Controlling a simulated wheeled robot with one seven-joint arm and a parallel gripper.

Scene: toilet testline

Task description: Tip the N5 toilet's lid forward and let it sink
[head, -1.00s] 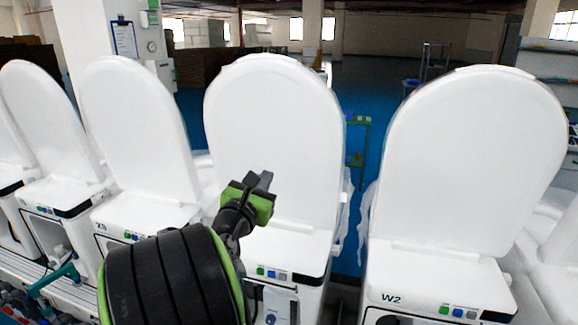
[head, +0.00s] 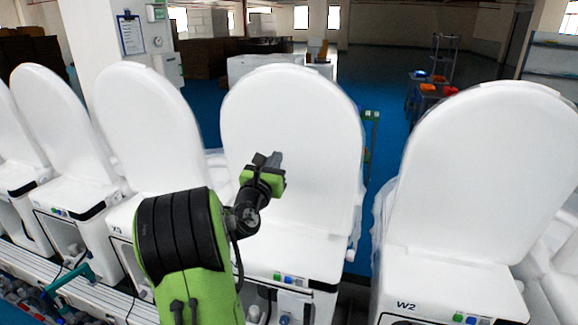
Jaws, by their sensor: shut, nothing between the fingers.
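A row of white toilets stands with tall lids raised upright. The middle toilet's lid (head: 310,130) is directly behind my gripper. My arm covers the part of its base where a label might be, so I cannot read N5 there. My gripper (head: 269,160) is shut and empty, with its fingers pointing up in front of the left-middle of this lid. I cannot tell whether the fingertips touch the lid.
The right toilet's lid (head: 485,170) stands upright over a base marked W2 (head: 406,306). Another upright lid (head: 150,125) is on the left, its label hard to read. A pillar (head: 115,35) and a cart with orange bins (head: 430,90) stand behind the row.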

